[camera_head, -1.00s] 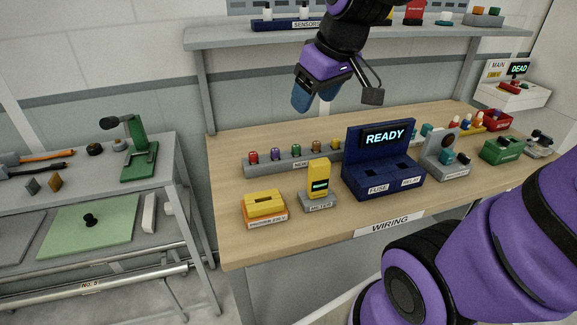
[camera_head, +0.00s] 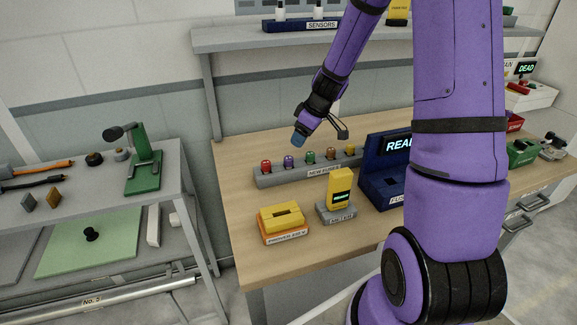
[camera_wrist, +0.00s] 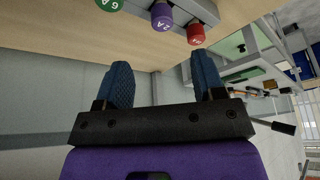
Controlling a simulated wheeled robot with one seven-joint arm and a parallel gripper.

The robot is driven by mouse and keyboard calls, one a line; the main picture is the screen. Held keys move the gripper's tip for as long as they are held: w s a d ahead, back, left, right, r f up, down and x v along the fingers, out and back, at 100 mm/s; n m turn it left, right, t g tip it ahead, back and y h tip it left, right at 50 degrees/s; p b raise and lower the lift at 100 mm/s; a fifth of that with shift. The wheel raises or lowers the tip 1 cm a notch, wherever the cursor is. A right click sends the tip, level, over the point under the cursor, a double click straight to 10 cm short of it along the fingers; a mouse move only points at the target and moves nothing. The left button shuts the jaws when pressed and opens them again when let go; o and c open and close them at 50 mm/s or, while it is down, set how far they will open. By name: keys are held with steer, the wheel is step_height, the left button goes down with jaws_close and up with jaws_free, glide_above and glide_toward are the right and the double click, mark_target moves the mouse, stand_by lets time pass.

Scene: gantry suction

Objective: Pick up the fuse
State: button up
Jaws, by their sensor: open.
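Several fuses with coloured caps stand in a row in the grey rack labelled "NEW FUSES" (camera_head: 310,172) on the wooden bench. From the left they are a red fuse (camera_head: 266,166), a purple fuse (camera_head: 288,160) and a green fuse (camera_head: 310,157), with orange-brown and yellow ones further right. My gripper (camera_head: 299,138) is above the rack, near the purple and green fuses. In the wrist view my gripper (camera_wrist: 165,82) has its two blue fingers apart with nothing between them. Beyond the tips are the green "6 A" cap (camera_wrist: 109,4), the purple "2 A" cap (camera_wrist: 162,14) and the red cap (camera_wrist: 196,34).
A yellow proving unit (camera_head: 283,217) and a yellow meter (camera_head: 340,188) stand in front of the rack. A blue block with a "READY" display (camera_head: 390,150) is partly hidden by my arm. The shelf (camera_head: 225,38) is above. A side table (camera_head: 75,205) is at left.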

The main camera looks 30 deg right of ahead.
mark_target(289, 158)
steer(key=x, duration=0.5)
steer(key=shift+w+d+f, duration=0.1)
steer(key=shift+f, duration=0.3)
steer(key=x, duration=0.4)
steer(key=shift+a, duration=0.35)
steer(key=shift+w+a+f, duration=0.15)
steer(key=shift+w+f, duration=0.15)
steer(key=shift+f, duration=0.25)
steer(key=c, duration=1)
